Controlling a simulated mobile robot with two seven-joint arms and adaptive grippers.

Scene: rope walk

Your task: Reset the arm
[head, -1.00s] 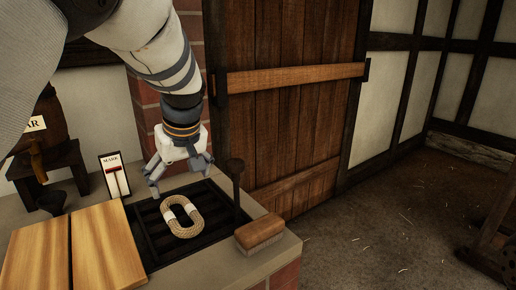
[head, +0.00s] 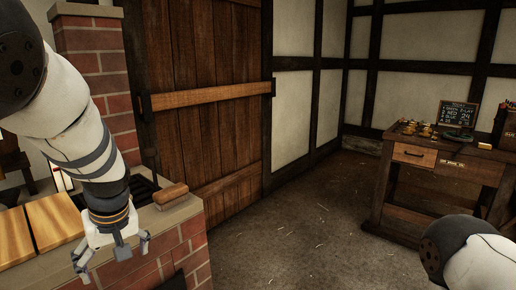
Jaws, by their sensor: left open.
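My left gripper (head: 112,262) hangs pointing down in front of the brick counter, at the lower left of the head view. Its fingers are spread and nothing is between them. My left arm comes in from the upper left and hides part of the counter top. My right arm shows only as a rounded link at the lower right; its gripper is out of the picture. The coil of rope seen on the dark grate earlier is hidden behind my left arm or out of sight.
The brick counter (head: 187,250) carries wooden boards (head: 52,221), a dark grate (head: 141,187) and a wood-backed brush (head: 171,194). A plank door (head: 205,100) stands behind. A wooden table (head: 440,165) with a chalkboard (head: 459,114) stands at the right. The floor (head: 310,225) between is clear.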

